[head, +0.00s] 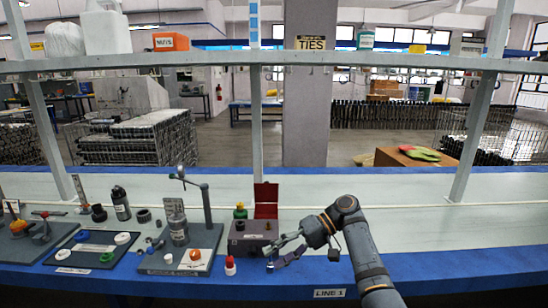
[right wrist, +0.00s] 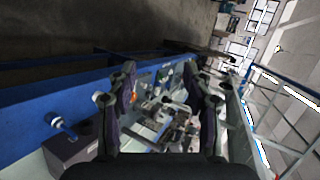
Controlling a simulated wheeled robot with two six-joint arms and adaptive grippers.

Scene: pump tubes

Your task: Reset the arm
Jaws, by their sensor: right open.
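My right arm (head: 357,245) reaches in from the lower right of the head view, bent at the elbow. Its gripper (head: 273,256) is open and empty beside the right end of a dark grey box (head: 245,236), near the table's front edge. In the right wrist view the two dark fingers of this gripper (right wrist: 160,78) stand wide apart with nothing between their tips. The work table and its parts show beyond them. My left gripper is in neither view.
A red lidded box (head: 266,195) stands open behind the grey box. A red-capped bottle (head: 230,266) stands to the left at the front. A post fixture (head: 205,240) and a black tray (head: 95,236) lie further left. The table right of my arm is clear; a shelf (head: 400,60) spans above.

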